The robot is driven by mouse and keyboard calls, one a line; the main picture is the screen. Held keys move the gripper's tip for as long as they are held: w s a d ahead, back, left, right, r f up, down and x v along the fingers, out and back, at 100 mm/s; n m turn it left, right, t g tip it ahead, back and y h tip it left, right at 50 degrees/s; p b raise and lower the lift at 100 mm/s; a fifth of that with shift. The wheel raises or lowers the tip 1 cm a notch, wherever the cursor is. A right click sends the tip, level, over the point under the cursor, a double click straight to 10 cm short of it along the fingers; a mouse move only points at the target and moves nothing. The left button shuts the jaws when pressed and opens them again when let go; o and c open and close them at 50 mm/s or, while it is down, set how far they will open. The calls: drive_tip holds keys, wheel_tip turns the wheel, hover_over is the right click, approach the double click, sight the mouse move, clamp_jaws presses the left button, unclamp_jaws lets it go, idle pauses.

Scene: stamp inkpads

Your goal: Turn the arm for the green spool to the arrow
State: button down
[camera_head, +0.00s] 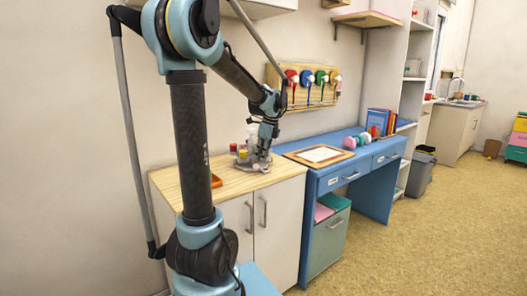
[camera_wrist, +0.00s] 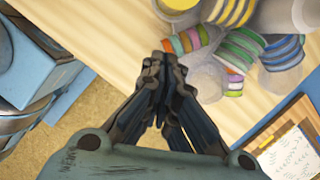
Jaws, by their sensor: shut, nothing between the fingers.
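A wooden board (camera_head: 310,99) on the wall carries a row of coloured round pieces: red, blue, green and a pale pinkish one. The green piece (camera_head: 321,77) has a dark arm (camera_head: 322,93) hanging down below it. I cannot make out an arrow. My gripper (camera_wrist: 160,65) is shut and empty, its fingertips together, above the wooden counter. In the head view it is left of the board and lower, apart from the green piece and its arm. The wrist view does not show the board.
A grey stand (camera_head: 258,160) with striped pieces is under my gripper; a green-striped piece (camera_wrist: 243,45) shows close by. The blue desk (camera_head: 340,140) holds a framed sheet (camera_head: 318,155), rollers and books.

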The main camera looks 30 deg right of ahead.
drive_tip(key=shift+w+a, duration=0.8)
drive_tip(key=shift+w, duration=0.35)
drive_tip(key=shift+w+a, duration=0.25)
drive_tip(key=shift+a, duration=0.25)
drive_tip(key=shift+w+a, duration=0.25)
drive_tip(key=shift+a, duration=0.2)
drive_tip(key=s, duration=0.1)
drive_tip(key=s+d, duration=0.1)
drive_tip(key=s, duration=0.2)
drive_tip(key=shift+d, duration=0.25)
drive_tip(key=a+v, duration=0.1)
drive_tip(key=v, duration=0.8)
drive_tip(key=shift+d+r, duration=0.35)
drive_tip(key=shift+r, duration=0.15)
